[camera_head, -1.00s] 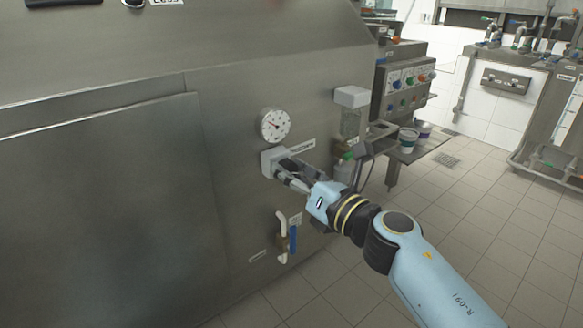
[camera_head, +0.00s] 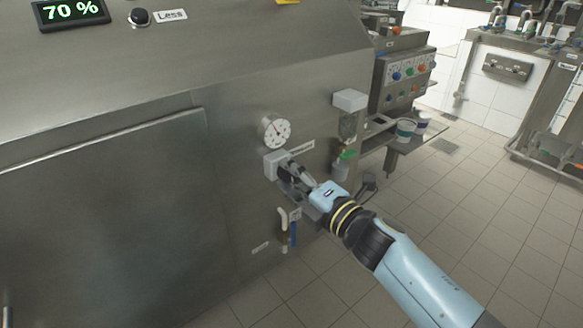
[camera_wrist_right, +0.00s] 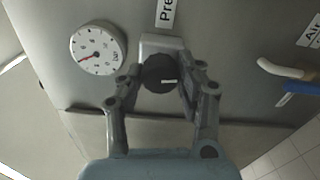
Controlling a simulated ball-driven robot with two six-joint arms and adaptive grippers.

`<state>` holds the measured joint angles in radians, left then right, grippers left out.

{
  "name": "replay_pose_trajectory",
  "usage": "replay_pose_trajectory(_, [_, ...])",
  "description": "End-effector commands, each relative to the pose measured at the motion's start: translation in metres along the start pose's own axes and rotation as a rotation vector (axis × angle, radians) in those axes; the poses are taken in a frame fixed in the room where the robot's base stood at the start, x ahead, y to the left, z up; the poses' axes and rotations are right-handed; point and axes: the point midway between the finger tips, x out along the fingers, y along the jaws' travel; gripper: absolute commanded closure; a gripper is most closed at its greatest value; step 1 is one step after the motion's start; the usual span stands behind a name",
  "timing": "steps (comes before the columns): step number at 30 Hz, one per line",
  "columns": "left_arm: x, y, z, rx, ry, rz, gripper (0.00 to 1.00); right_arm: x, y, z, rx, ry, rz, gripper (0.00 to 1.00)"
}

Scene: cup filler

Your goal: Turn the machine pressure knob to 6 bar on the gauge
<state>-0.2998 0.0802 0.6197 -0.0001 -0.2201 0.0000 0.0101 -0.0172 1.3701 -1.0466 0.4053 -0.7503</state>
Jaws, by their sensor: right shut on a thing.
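The round white pressure gauge (camera_head: 274,130) is on the machine's front face. It also shows in the right wrist view (camera_wrist_right: 98,48), where a red needle is visible, but its numbers are too small to read surely. Below it, a dark round knob (camera_wrist_right: 158,74) with a white mark sits on a grey block (camera_head: 272,163). My right gripper (camera_head: 290,172) is at the knob. In the right wrist view its fingers (camera_wrist_right: 158,88) are on both sides of the knob, shut on it. My left gripper is not in view.
Below the knob are a white-handled and a blue-handled valve (camera_head: 293,234). Right of it hangs a small clear bottle unit (camera_head: 347,127). A display (camera_head: 70,12) reads 70 %. Tiled floor is free at right.

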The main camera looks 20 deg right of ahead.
Motion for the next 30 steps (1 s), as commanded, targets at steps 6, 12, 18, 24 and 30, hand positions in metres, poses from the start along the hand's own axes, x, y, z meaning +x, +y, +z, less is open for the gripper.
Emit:
replay_pose_trajectory(6, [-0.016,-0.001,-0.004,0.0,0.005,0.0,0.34,0.0,0.002,0.001,0.196,0.0,-0.003,0.96])
replay_pose_trajectory(12, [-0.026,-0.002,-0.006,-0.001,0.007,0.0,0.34,0.0,0.002,0.001,0.349,0.0,-0.002,0.96])
replay_pose_trajectory(18, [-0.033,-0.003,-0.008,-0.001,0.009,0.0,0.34,-0.001,0.001,0.001,0.457,-0.001,-0.003,0.96])
replay_pose_trajectory(24, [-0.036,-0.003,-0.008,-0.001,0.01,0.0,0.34,-0.001,0.0,0.0,0.519,-0.001,-0.003,0.96])
replay_pose_trajectory(30, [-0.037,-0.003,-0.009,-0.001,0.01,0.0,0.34,-0.001,-0.001,0.0,0.539,0.0,-0.003,0.96])
